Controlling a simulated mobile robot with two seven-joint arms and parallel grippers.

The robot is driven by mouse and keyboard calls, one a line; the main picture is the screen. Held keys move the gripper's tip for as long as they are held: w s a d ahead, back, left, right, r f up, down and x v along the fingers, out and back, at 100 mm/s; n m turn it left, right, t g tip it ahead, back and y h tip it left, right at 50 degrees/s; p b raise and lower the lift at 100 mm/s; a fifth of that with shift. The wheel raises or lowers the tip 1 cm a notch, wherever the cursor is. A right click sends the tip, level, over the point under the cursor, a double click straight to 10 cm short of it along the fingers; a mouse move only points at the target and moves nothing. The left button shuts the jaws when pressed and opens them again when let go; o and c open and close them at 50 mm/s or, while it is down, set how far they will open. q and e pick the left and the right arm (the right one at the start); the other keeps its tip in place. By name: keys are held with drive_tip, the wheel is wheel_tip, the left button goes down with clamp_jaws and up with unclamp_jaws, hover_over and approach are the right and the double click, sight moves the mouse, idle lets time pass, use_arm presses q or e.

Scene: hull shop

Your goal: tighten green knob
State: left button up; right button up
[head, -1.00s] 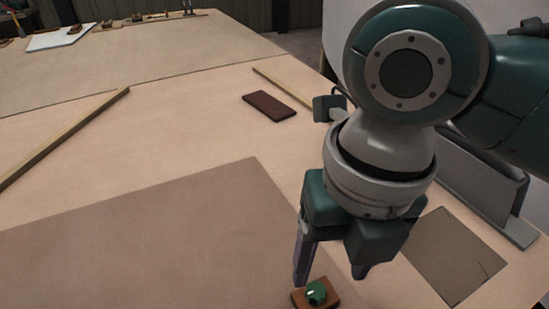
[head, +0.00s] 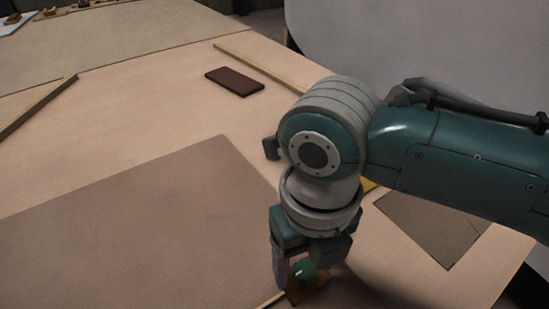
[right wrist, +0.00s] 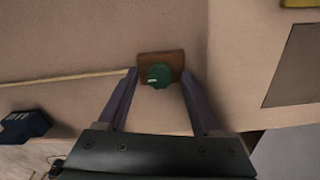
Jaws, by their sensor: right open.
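The green knob (head: 304,270) sits on a small brown wooden block (head: 308,292) near the front edge of the table. In the right wrist view the knob (right wrist: 159,75) has a pale mark on its left side, and the block (right wrist: 160,57) shows behind it. My right gripper (head: 296,282) points down at the knob. In the right wrist view the right gripper (right wrist: 158,78) is open, with one finger on each side of the knob. I cannot tell whether the fingers touch it. My left gripper is not in view.
A large brown mat (head: 140,235) covers the table's left. A dark red block (head: 235,81) lies farther back. Wooden strips lie at the left (head: 38,106) and back (head: 258,66). A grey-brown sheet (head: 428,226) lies right of my arm. A dark blue object (right wrist: 24,125) shows at lower left.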

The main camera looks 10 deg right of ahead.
clamp_jaws()
idle(0.5)
